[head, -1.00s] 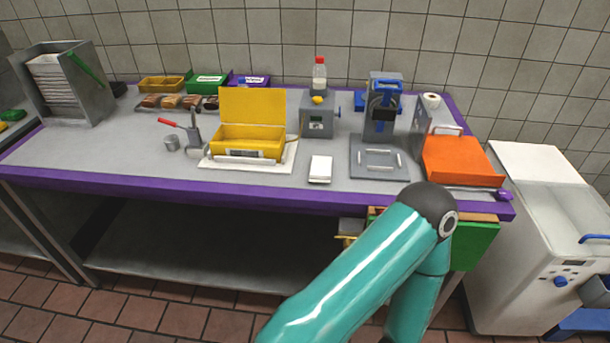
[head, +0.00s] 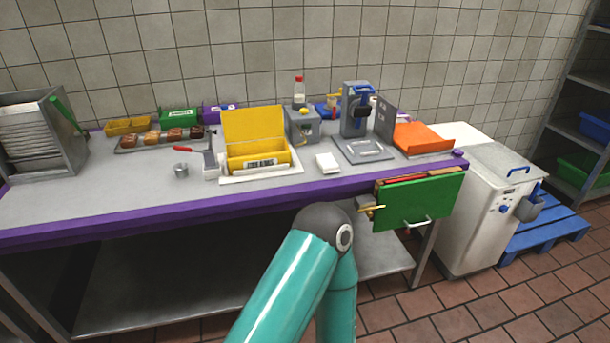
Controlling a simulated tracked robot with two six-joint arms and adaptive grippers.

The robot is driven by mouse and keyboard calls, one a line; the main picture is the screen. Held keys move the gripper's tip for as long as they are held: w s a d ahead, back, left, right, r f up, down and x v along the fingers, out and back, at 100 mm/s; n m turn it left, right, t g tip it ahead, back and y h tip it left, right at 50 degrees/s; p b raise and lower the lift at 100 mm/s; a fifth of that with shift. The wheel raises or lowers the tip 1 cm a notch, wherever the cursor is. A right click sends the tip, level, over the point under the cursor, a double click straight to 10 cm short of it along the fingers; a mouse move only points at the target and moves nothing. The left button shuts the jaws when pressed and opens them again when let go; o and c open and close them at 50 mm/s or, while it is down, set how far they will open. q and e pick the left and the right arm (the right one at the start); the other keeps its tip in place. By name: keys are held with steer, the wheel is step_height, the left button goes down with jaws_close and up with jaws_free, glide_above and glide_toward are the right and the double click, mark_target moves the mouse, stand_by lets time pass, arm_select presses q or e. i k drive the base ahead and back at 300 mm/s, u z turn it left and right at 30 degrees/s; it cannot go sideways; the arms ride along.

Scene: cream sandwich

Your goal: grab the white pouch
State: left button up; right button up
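A small white packet (head: 328,162), which looks like the white pouch, lies flat on the grey worktop (head: 120,195) near its front edge. It is just right of the open yellow box (head: 258,157) and left of the grey press plate (head: 363,150). Nothing touches it from above. One teal arm of mine rises from the bottom of the head view, its dark elbow in front of the bench. Neither of my grippers shows, and I cannot tell which arm this is.
An orange tray (head: 422,139) lies to the right. The left front worktop is clear.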

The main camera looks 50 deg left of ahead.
mark_target(327, 163)
steer(key=u, duration=0.45)
steer(key=k, duration=0.15)
steer(key=z, duration=1.1)
steer(key=i, duration=0.1)
steer(key=u, duration=2.95)
steer(key=i, duration=1)
steer(key=z, duration=0.25)
